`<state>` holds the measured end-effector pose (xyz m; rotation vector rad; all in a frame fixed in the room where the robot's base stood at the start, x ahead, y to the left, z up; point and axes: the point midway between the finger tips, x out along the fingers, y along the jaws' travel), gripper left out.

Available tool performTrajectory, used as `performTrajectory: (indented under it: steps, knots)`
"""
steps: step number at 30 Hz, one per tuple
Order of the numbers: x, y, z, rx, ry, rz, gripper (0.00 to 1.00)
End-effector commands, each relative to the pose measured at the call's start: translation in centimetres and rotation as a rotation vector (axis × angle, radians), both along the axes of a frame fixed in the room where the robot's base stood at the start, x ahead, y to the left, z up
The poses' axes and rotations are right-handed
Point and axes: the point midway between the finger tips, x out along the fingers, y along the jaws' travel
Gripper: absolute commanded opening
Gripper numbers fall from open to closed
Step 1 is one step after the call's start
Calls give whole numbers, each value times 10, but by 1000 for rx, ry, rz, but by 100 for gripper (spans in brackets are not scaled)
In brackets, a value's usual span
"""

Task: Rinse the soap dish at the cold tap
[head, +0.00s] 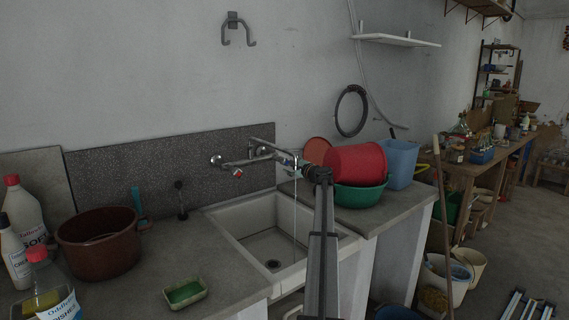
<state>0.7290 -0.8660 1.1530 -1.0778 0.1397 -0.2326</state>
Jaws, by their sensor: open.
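The soap dish (185,293) is a small pale tray with a green inside, lying on the worktop left of the sink. The wall tap (238,163) has a red-marked handle at its left. Its right side and spout are partly hidden by my gripper (288,160). My gripper is open and empty, at the tap's right side, far from the dish. I cannot tell whether it touches the tap. A thin pale vertical line, like a stream of water (295,215), falls into the sink (240,227).
A brown basin (100,242) and several bottles (24,208) stand at the left. A red tub (357,162), a green bowl (360,194) and a blue bin (401,163) crowd the right counter. A wooden pole (443,225) leans at the right.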

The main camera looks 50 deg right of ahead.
Motion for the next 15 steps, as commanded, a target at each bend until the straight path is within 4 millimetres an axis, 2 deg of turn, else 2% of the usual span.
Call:
performTrajectory:
  steps: [1,6,10,15]
  knots:
    - [-13,5,0,0,0,-1,68]
    - [-41,12,0,0,0,-1,68]
    - [-52,15,0,0,0,0,68]
    - [-55,15,0,0,0,1,68]
